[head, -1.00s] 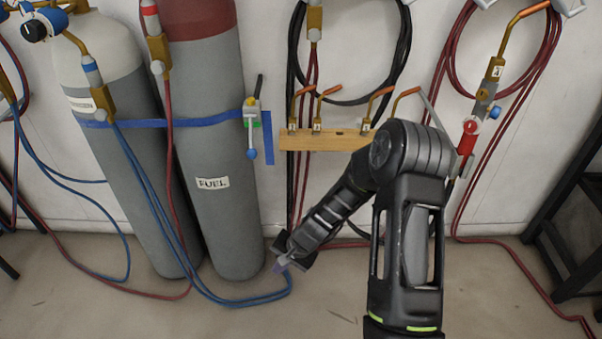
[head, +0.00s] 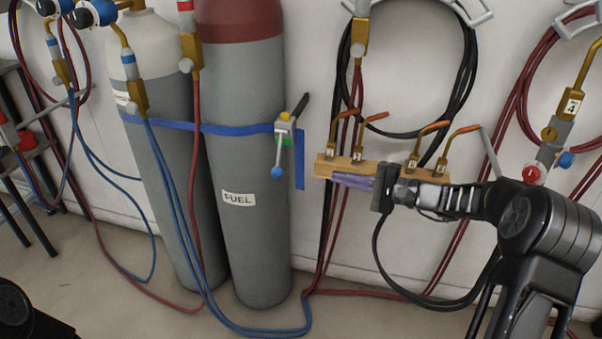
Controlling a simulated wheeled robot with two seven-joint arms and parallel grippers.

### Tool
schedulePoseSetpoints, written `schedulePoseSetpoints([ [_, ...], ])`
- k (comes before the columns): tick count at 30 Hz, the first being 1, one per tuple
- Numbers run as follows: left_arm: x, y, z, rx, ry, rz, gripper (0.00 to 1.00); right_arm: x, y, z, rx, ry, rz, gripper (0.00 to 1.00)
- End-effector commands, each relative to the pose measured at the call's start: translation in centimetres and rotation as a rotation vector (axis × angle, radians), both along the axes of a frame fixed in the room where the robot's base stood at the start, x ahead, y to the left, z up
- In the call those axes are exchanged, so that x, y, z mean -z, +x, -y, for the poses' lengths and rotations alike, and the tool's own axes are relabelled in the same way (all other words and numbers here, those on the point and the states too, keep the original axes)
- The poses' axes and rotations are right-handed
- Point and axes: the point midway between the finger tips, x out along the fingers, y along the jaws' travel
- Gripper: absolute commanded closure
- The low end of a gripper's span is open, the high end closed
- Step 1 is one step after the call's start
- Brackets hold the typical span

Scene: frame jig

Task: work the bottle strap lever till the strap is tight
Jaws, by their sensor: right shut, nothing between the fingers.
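The blue strap (head: 240,129) runs across the front of two gas bottles, the grey bottle with a red top (head: 245,215) labelled FUEL and the grey bottle with a white top (head: 172,115). The strap's ratchet (head: 284,128) sits at the right side of the FUEL bottle. Its lever (head: 278,171) hangs down and ends in a blue ball. My right gripper (head: 340,181) is shut and empty. It points left, to the right of the lever and apart from it, in front of the wooden rack. My left gripper is out of view.
The wooden rack (head: 326,166) with several copper-tipped torches is on the wall behind my right gripper. Blue hoses (head: 178,190) and red hoses (head: 194,120) hang in front of the bottles and trail on the floor. A loose blue strap end (head: 300,160) hangs beside the ratchet.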

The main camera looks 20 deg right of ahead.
Motion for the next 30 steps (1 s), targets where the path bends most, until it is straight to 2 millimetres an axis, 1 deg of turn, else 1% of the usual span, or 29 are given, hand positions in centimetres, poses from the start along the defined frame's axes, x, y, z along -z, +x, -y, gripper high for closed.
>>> schedulePoseSetpoints([
  [5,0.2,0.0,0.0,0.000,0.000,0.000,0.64,0.2,0.5,-0.6,-0.001,0.000,-0.001,1.00],
  [8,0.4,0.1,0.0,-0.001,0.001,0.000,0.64,0.3,1.2,-1.4,-0.003,0.000,-0.001,1.00],
  [14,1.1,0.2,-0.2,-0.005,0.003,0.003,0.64,0.6,3.4,-3.9,-0.005,0.002,0.000,1.00],
  [21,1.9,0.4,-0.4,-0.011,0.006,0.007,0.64,1.0,6.8,-7.5,-0.003,0.000,-0.001,1.00],
  [22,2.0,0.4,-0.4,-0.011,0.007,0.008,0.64,0.9,6.9,-7.8,-0.003,0.000,0.000,1.00],
  [24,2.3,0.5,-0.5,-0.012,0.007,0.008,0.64,0.3,6.0,-8.7,-0.002,-0.001,-0.001,1.00],
  [27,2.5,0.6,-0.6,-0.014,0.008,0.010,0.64,-0.1,5.4,-9.7,-0.001,0.000,-0.001,1.00],
  [30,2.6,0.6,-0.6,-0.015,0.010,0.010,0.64,-0.4,5.0,-10.3,-0.001,-0.001,-0.001,1.00],
])
